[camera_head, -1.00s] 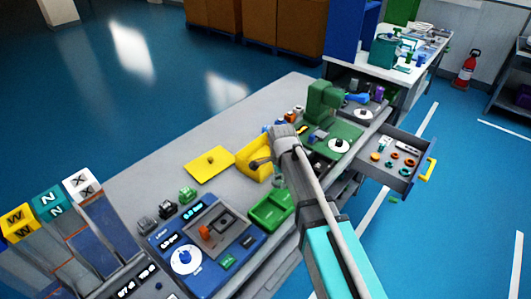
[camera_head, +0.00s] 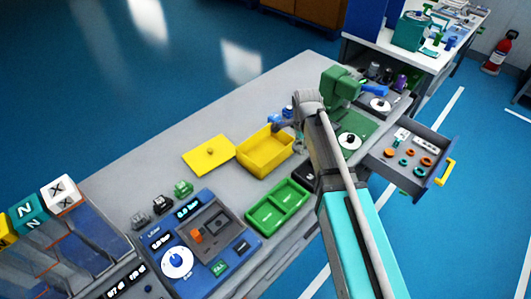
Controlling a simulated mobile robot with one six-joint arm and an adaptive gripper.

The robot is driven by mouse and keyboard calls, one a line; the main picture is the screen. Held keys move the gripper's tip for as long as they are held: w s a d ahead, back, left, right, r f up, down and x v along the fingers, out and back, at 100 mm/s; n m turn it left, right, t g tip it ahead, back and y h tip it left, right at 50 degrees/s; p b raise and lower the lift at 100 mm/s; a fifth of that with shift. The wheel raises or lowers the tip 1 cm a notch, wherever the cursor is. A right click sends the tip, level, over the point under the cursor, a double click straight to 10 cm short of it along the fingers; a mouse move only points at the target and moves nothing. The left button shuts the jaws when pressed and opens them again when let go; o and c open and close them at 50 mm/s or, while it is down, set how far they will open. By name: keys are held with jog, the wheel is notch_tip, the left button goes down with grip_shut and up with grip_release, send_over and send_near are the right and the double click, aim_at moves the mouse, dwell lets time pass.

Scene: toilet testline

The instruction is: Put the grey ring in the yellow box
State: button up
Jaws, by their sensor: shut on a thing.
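The yellow box (camera_head: 266,153) stands open on the grey bench. The part of its inside that I can see looks empty. Its yellow lid (camera_head: 203,163) with a small knob lies flat on the bench just left of the box. My gripper (camera_head: 278,122) is over the box's far rim, at the end of my arm. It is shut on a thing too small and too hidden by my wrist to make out. I cannot pick out the grey ring anywhere in this view.
An open drawer (camera_head: 440,177) at the right holds several orange and teal rings. A green two-part tray (camera_head: 278,207) and a blue test panel (camera_head: 169,237) are in front of the box. A green machine (camera_head: 342,85) stands behind.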

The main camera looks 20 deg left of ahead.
jog(key=shift+a, duration=0.1)
jog(key=b, duration=0.5)
send_near(275, 149)
jog(key=s+d+r, duration=0.1)
jog(key=s+d, duration=0.1)
jog(key=d, duration=0.1)
jog(key=f+b, duration=0.1)
jog(key=a+f+b, duration=0.1)
jog(key=w+f+b, duration=0.1)
jog(key=shift+a+f, duration=0.1)
jog(key=shift+a, duration=0.15)
jog(key=shift+w+a+f+b, duration=0.4)
jog(key=shift+a+f+b, duration=0.1)
jog(key=shift+f, duration=0.1)
jog(key=shift+w+a+f+b, duration=0.3)
jog(key=shift+a+f+b, duration=0.1)
jog(key=shift+f+b, duration=0.35)
jog(key=shift+s+f+b, duration=0.1)
jog(key=shift+f+b, duration=1.15)
jog(key=shift+b, duration=0.05)
jog(key=shift+f, duration=0.15)
